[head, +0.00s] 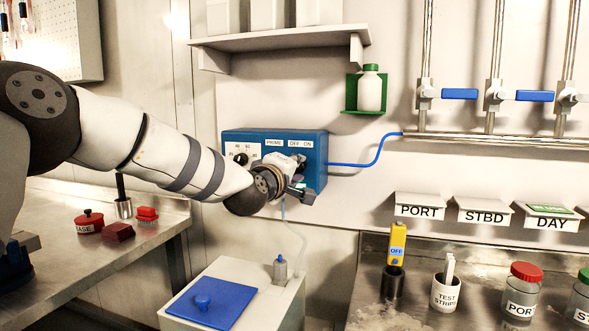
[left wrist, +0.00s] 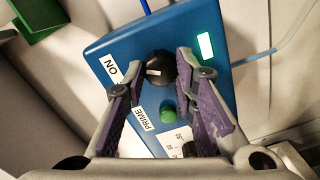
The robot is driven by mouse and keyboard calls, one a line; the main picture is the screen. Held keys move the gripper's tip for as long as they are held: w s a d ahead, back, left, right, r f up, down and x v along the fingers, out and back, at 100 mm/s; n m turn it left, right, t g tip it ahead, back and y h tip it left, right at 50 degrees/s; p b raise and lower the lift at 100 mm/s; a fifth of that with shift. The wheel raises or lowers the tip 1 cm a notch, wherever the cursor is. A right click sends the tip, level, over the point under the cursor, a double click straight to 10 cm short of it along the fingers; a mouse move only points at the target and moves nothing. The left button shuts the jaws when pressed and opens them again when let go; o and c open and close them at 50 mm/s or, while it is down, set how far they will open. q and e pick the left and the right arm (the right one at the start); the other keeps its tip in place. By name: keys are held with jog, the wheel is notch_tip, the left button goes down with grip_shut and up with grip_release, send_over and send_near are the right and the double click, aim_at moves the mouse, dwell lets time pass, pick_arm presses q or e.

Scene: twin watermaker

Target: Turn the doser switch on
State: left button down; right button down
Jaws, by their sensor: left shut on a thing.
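The blue doser box (head: 232,138) hangs on the wall, with PRIME, OFF and ON labels along its top. My left gripper (head: 294,172) is at its front right and covers the switch in the head view. In the left wrist view the switch is a round black knob (left wrist: 158,67) with a short white mark. The left gripper's fingers (left wrist: 160,80) are on either side of it, shut on it. The ON label (left wrist: 110,69) shows beside it; the OFF label is hidden there. A green rectangle (left wrist: 206,45) glows on the box. My right gripper is not in view.
A green PRIME button (left wrist: 168,110) and another black knob (left wrist: 190,149) sit close by on the box. A blue tube (head: 372,162) leaves its right side. A shelf (head: 285,38) is above. A white tank with a blue lid (head: 205,302) stands below.

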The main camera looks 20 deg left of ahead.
pick_arm(q)
jog(key=shift+r, duration=0.1)
jog(key=c, duration=1.3)
grip_release()
jog(key=shift+a, duration=0.1)
jog(key=s, duration=1.2)
jog(key=shift+a+r, duration=0.15)
jog(key=shift+a, duration=0.15)
